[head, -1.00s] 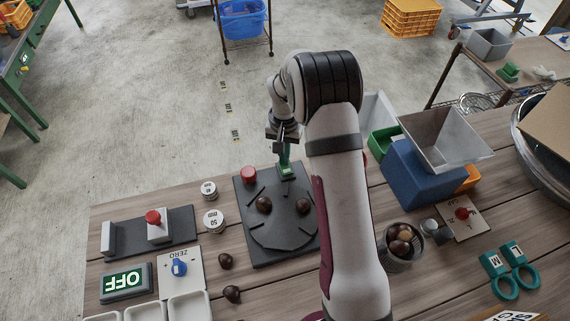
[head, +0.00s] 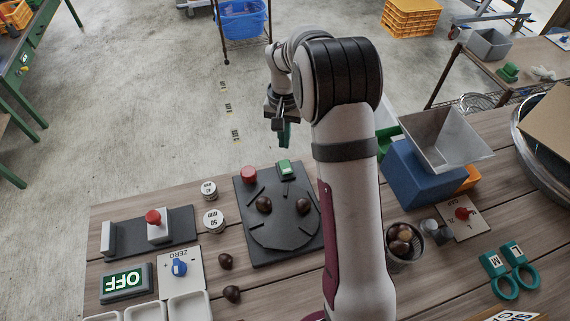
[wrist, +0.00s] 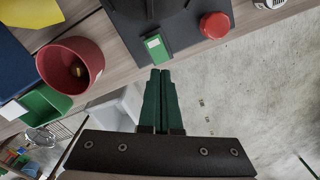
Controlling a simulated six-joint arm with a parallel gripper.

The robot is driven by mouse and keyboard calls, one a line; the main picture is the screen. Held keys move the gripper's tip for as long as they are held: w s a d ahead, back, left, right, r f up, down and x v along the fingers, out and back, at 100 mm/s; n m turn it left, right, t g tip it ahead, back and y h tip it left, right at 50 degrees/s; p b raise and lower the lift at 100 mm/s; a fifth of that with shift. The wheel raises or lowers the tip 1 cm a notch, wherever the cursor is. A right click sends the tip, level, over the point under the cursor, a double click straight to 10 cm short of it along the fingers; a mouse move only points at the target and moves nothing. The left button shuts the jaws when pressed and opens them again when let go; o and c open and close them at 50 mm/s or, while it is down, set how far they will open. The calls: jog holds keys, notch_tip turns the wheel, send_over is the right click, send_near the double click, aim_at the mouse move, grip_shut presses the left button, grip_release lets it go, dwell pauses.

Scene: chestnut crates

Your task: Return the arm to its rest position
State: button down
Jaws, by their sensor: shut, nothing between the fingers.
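My gripper (head: 284,134) is above the far edge of the table in the head view, over the floor side. Its green fingers are closed together with nothing between them, as the wrist view (wrist: 160,100) shows. Near it on the dark plate (head: 262,240) is a green rocker or button (head: 284,167), which also shows in the wrist view (wrist: 154,48). A red button (head: 248,175) is at the plate's far left corner. My fingers are apart from both. Two chestnuts (head: 264,206) (head: 303,206) lie on the plate's round part.
A blue bin with a grey hopper (head: 440,140) stands right of my arm. A cup of chestnuts (head: 404,258) is in front of it. Left are an OFF display (head: 126,282), a blue knob (head: 179,267), weights (head: 214,220) and loose chestnuts (head: 232,294).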

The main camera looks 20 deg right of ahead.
jog(key=s+a+r+y, duration=0.1)
jog(key=s+a+r, duration=0.2)
jog(key=s+r, duration=0.45)
jog(key=s+a+r, duration=0.2)
jog(key=s+r, duration=0.2)
jog(key=s, duration=0.7)
jog(key=s+a+f, duration=0.1)
jog(key=s+a, duration=0.2)
jog(key=s, duration=1.1)
jog(key=shift+y, duration=0.4)
jog(key=shift+s, duration=0.1)
